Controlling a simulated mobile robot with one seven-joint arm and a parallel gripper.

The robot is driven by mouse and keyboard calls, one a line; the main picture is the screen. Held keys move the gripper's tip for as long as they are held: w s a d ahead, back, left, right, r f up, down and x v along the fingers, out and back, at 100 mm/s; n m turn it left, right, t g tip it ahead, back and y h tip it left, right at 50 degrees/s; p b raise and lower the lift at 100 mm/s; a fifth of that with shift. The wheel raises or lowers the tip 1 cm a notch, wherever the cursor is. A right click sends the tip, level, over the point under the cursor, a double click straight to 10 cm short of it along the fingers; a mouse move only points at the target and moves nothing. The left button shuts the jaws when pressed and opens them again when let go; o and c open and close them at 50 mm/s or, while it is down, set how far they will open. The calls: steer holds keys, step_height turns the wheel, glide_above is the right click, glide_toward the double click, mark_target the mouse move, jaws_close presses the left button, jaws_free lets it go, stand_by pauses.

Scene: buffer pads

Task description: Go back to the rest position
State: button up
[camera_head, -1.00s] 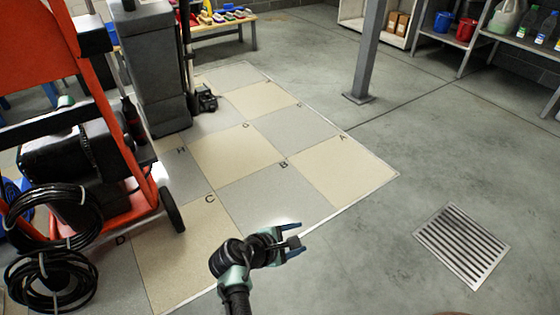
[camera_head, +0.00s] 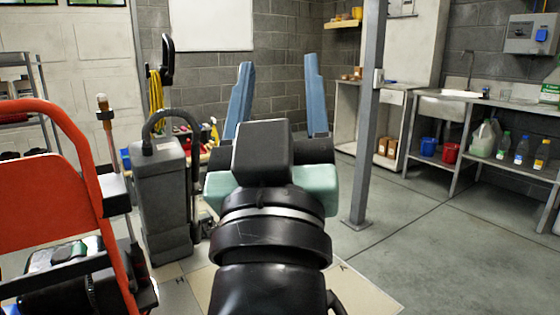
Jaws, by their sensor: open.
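My gripper (camera_head: 278,95) is raised large in the middle of the head view, with its two blue fingers pointing up and spread wide apart. Nothing is between the fingers; the back wall shows through the gap. My black wrist and arm fill the lower middle and hide part of the checkered floor pads (camera_head: 375,295). Only a small part of the pads shows, on both sides of the arm.
A grey upright machine (camera_head: 163,200) stands just left of my arm. An orange-framed cart (camera_head: 45,180) is nearer at the left. A grey post (camera_head: 367,120) rises right of the gripper. Shelves with bottles and a red bucket (camera_head: 450,152) line the right. The right floor is clear.

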steer(key=s+r+m+t+p, duration=0.1)
steer(key=s+r+t+p, duration=0.15)
steer(key=s+r, duration=0.6)
step_height(320, 180, up, 36)
steer(key=w+p, duration=0.1)
steer(key=p, duration=3.5)
steer(key=shift+w+y, duration=0.15)
steer(key=shift+y, duration=0.25)
